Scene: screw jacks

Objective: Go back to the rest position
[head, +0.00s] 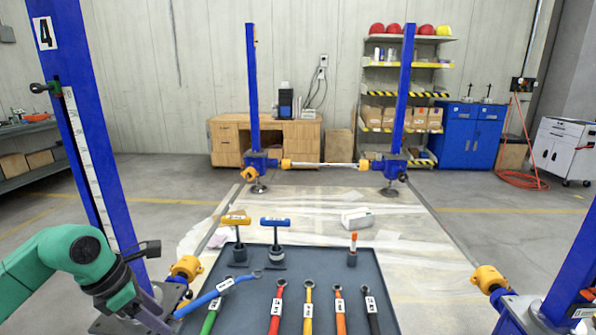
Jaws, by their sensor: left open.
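My left arm comes in from the left in green, and its dark left gripper (152,310) hangs low beside the tray's left edge. It is open, and its fingertips are partly hard to make out near the blue post's base. A blue wrench (215,296) lies across the tray's left side, its handle end close to the gripper; I see no grip on it. Green (211,316), red (277,309), yellow (309,308), orange (340,311) and black (371,310) wrenches lie on the dark tray (330,261). My right gripper is not in view.
A yellow T-handle tool (236,219) and a blue one (275,222) stand at the tray's back. Blue posts rise at near left (75,110), near right (578,262) and far (252,90), (404,90). A white box (357,218) lies on the floor sheet beyond the tray.

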